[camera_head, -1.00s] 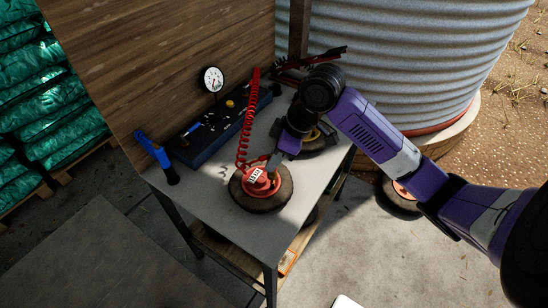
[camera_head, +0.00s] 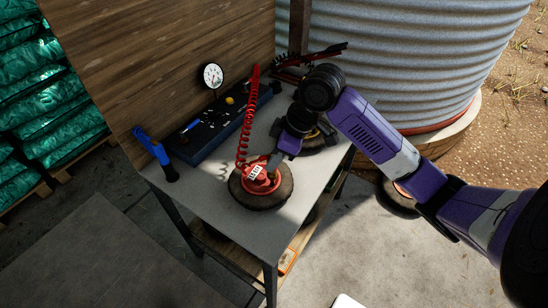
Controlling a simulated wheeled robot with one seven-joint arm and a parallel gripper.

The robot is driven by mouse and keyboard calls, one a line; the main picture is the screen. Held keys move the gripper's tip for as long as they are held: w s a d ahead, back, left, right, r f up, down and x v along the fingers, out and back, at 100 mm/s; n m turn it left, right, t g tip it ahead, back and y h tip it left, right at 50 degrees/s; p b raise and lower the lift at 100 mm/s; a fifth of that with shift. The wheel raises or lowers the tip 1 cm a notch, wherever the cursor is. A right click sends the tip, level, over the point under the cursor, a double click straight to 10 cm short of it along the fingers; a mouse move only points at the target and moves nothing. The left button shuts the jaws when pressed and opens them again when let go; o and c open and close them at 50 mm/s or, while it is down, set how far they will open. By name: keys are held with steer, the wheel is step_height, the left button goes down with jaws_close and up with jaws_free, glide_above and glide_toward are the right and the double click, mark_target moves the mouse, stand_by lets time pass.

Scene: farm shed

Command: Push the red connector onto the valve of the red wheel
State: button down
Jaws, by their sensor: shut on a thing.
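The red wheel (camera_head: 284,193), a dark tyre with a red hub, lies flat at the front of the grey table. A white label with dark markings shows over its hub. The red coiled hose (camera_head: 243,140) comes down from the back of the table to the hub. My gripper (camera_head: 273,163) is shut over the hub, its fingers angled down and left. It holds the red connector, which is hard to tell from the red hub. The valve and the connector's exact contact with it cannot be made out.
A second wheel with a yellow hub (camera_head: 323,143) lies behind my gripper. A dark tool tray (camera_head: 205,140), a pressure gauge (camera_head: 213,76) and a blue-handled tool (camera_head: 152,148) are at the table's back and left. Another wheel (camera_head: 399,204) is beyond the table's right edge.

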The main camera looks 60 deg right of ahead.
steer(key=shift+f+b, duration=0.9)
stand_by(0.6)
steer(key=c, duration=1.1)
jaws_free()
steer(key=shift+o, duration=0.3)
steer(key=o, duration=0.5)
steer(key=shift+r, duration=0.1)
steer(key=shift+r+p, duration=3.1)
steer(key=shift+r, duration=0.9)
